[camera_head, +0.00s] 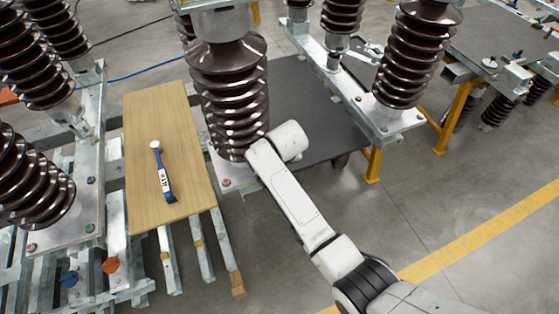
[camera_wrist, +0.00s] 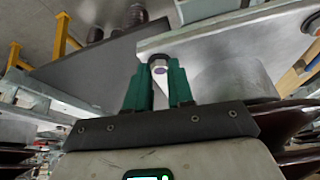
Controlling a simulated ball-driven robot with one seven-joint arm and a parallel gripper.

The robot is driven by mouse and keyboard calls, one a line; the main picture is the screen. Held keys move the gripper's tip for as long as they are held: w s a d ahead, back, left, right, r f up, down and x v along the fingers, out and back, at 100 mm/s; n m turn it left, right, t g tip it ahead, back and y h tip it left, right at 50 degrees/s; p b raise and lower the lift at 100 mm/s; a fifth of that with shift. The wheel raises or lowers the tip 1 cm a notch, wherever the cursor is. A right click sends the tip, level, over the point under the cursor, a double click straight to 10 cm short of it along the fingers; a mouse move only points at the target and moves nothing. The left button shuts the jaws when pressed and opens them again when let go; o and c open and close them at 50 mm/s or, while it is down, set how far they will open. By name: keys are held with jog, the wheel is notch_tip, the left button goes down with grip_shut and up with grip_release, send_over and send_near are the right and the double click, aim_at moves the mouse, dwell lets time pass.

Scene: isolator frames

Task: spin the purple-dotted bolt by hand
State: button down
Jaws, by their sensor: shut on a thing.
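The purple-dotted bolt (camera_wrist: 160,70) shows in the wrist view, at the edge of a pale metal plate (camera_wrist: 225,33). My gripper (camera_wrist: 159,65) has two green fingers, one on each side of the bolt head, and is shut on it. In the head view my white arm reaches to the foot of the middle brown insulator (camera_head: 228,95). The gripper and this bolt are hidden there behind the insulator and the arm.
A wooden board (camera_head: 190,175) left of the insulator carries a blue-handled wrench (camera_head: 161,175). A red-dotted bolt (camera_head: 226,183) sits on the insulator's base plate. More insulators stand left and right. A dark grey tabletop (camera_head: 310,110) lies behind my arm. Floor is open at lower right.

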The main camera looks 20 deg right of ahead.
jog(key=c, duration=1)
grip_release()
jog(key=b+v, duration=0.1)
jog(key=v, duration=0.9)
jog(key=shift+s+r, duration=0.15)
jog(key=shift+r, duration=0.2)
jog(key=s+d+f+g+b, duration=0.1)
jog(key=s+d+f, duration=0.2)
jog(key=s, duration=0.8)
jog(key=s+d+f+g+b, duration=0.1)
jog(key=s+f, duration=0.4)
jog(key=s, duration=0.6)
jog(key=s+d+f+n+g+b, duration=0.1)
jog(key=s+d+f, duration=0.3)
jog(key=s, duration=0.8)
jog(key=shift+s+d+f+b, duration=0.1)
jog(key=shift+d+f+b, duration=0.25)
jog(key=shift+b, duration=0.35)
